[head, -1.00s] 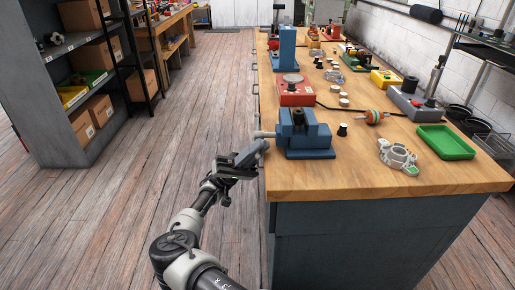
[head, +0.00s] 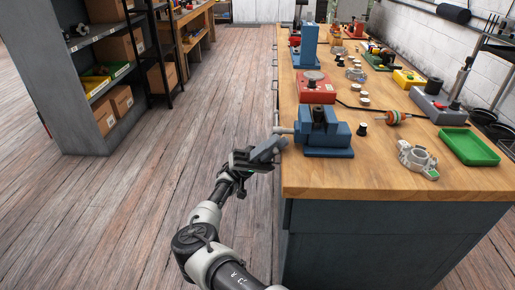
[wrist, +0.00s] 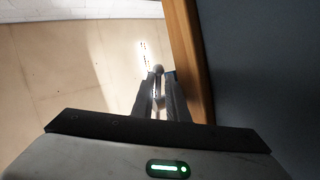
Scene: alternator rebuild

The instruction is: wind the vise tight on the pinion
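The blue vise (head: 328,142) stands on the near left part of the wooden bench, its grey screw end (head: 283,130) pointing left past the bench edge. A small dark part, probably the pinion (head: 319,114), stands upright between the jaws; its grip there is too small to judge. My gripper (head: 277,143) is beside the bench edge, just below the screw end at the vise's handle. In the wrist view, the fingers of my gripper (wrist: 160,82) lie on either side of a pale, round-ended handle (wrist: 158,69). Whether they press on it I cannot tell.
The bench (head: 385,183) has a red box (head: 316,92), a small dark-topped knob (head: 362,129), a metal housing (head: 416,158) and a green tray (head: 468,147) near the vise. A shelf unit (head: 95,85) stands at left. The floor (head: 130,190) between is clear.

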